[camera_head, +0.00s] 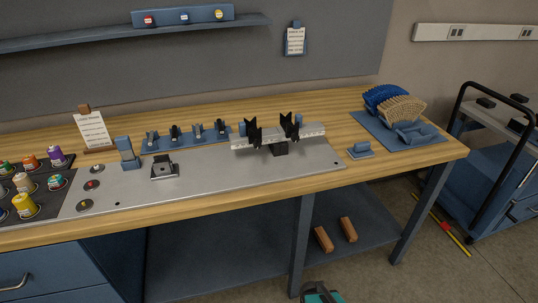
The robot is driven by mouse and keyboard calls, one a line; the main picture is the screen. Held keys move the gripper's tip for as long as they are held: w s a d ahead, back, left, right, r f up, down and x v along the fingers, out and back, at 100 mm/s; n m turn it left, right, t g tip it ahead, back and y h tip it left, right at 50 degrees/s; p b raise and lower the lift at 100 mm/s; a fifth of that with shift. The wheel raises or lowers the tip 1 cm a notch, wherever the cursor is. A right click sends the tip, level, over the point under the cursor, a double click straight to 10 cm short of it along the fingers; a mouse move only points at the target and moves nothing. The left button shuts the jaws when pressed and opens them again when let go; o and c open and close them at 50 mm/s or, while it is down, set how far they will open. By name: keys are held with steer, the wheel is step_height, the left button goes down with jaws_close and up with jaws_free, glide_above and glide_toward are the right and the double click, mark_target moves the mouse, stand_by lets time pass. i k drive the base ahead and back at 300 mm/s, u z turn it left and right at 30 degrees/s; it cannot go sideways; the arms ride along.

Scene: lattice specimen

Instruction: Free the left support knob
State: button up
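A pale bar-shaped fixture (305,133) stands on the grey metal plate of the bench, right of the middle. Two black, upright, pronged supports rise from it: the left support (253,133) and the right support (289,127). A black block (280,149) sits low between them. The left support's knob is too small to tell apart from the black parts, and I cannot tell whether it is tight or loose. My gripper is not recognisable in this view.
Left of the fixture stand a blue rack (187,142), a small clamp (164,167) and several colored jars. To the right are a blue block (360,150) and a blue tray (375,132) with curved lattice pieces. A teal-and-black part (322,293) shows at bottom.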

mark_target(257, 143)
steer(key=k, duration=1.65)
steer(key=u, duration=1.15)
steer(key=i, duration=1)
steer(key=z, duration=0.05)
